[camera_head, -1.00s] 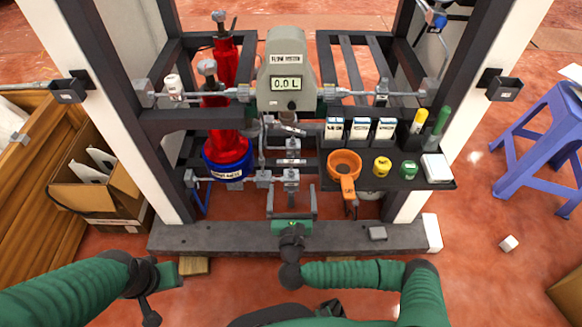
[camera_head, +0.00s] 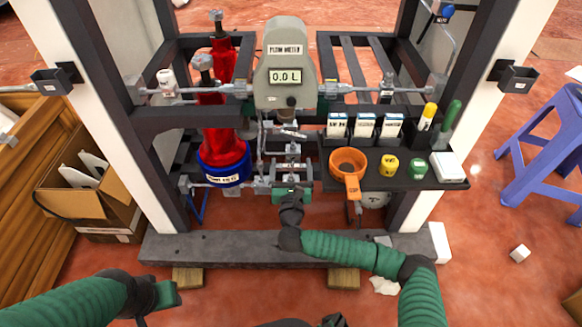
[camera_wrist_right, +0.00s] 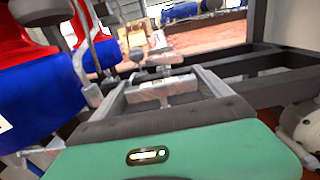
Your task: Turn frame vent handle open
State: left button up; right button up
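A grey metal handle with a white label, apparently the vent handle (camera_wrist_right: 163,90), sits on the pipework low in the middle of the frame. It is small in the head view (camera_head: 291,166). My right gripper (camera_head: 290,163) is in front of the pipework, with its two fingers spread. In the right wrist view the open fingers (camera_wrist_right: 168,80) lie either side of the labelled handle, with gaps visible. The label is too small to read. My left gripper (camera_head: 168,293) is low at the left, away from the frame; its fingers are not clear.
The flow meter (camera_head: 285,75) reads 0.0 L above the pipework. A red cylinder in a blue base (camera_head: 224,170) stands left. The sill beam (camera_head: 210,247) crosses below.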

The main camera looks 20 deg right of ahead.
jog(key=c, duration=0.7)
